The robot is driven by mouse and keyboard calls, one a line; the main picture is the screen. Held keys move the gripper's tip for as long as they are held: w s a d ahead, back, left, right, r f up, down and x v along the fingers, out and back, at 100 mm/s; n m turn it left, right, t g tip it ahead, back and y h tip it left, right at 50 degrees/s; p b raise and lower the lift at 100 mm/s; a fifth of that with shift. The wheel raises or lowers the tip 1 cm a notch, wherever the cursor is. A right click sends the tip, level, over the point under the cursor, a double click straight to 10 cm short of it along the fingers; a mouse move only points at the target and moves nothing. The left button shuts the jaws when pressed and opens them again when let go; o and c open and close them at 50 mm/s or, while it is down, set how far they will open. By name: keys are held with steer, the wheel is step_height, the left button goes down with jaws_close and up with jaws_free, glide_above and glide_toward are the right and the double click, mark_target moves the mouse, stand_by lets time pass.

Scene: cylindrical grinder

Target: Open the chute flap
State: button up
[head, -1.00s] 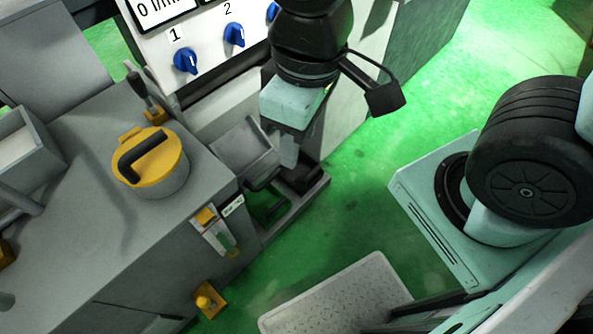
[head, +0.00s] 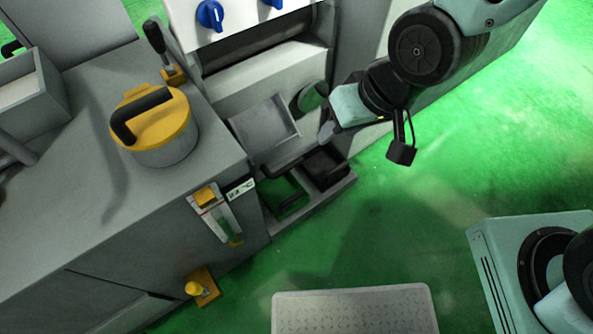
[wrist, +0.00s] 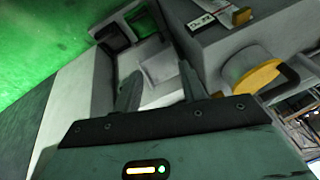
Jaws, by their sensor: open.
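The chute (head: 264,124) is a light grey, shallow, tray-like piece on the machine front, tilted downward, with a dark bar along its lower edge. I cannot clearly tell the flap from the chute body. It also shows between my fingers in the wrist view (wrist: 160,68). My gripper (head: 326,132) is just right of the chute, apart from it as far as I can see. In the wrist view my gripper (wrist: 160,88) has its two fingers spread, with nothing held between them.
Below the chute stand a green bin (head: 284,196) and a black bin (head: 326,167) in a grey tray. A yellow-lidded pot (head: 152,125) and a lever (head: 157,40) are on the left cabinet.

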steer(key=w+a+f+m+t+y+b, duration=0.1)
steer(key=w+f+m+b, duration=0.1)
steer(key=f+b, duration=0.45)
steer(key=w+a+f+m+t+y+b, duration=0.1)
steer(key=w+f+b, duration=0.2)
steer(key=f, duration=0.7)
steer(key=m+t+y+b, duration=0.3)
steer(key=m+t+b, duration=0.7)
steer(key=b, duration=1.1)
glide_toward(290, 167)
steer(key=w+a+m+b, duration=0.1)
steer(key=w+b, duration=0.1)
steer(key=w, duration=0.1)
steer(key=w+a+f+g+b, duration=0.1)
steer(key=w+a+b, duration=0.1)
steer(key=w, duration=0.1)
steer(key=w+a+f+m+b, duration=0.1)
steer(key=w+a+b, duration=0.1)
steer(key=w, duration=0.1)
steer(key=shift+a+m, duration=0.1)
steer(key=shift+m, duration=0.2)
steer(key=shift+r+g, duration=0.1)
steer(key=shift+g, duration=0.2)
jaws_close()
